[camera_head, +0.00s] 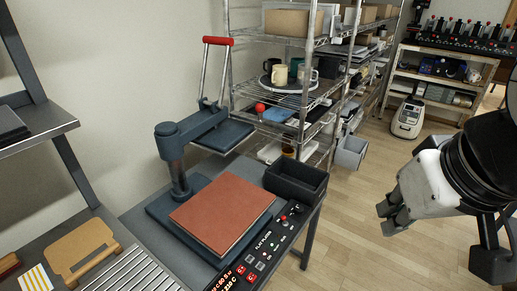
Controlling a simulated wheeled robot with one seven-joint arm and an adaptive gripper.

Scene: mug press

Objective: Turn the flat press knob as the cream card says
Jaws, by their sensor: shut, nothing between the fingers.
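The flat press (172,145) stands on a bench left of centre, its dark upper plate raised and swung to the back. A brown-red pad (222,212) covers its lower plate. Its control panel (262,252) runs along the right side, with white lettering, red lit digits and small buttons. A small dark round part that looks like the knob (297,208) is at the panel's far end; its pointer is too small to read. I cannot make out a cream card with readable words. My gripper (387,217) is shut and empty, in the air well to the right of the press.
A black open bin (296,183) stands beside the panel's far end. A tan board (83,250) and a yellow-striped sheet (35,279) lie at the front left. A wire shelf (290,90) with mugs stands behind. The floor (355,250) between bench and gripper is clear.

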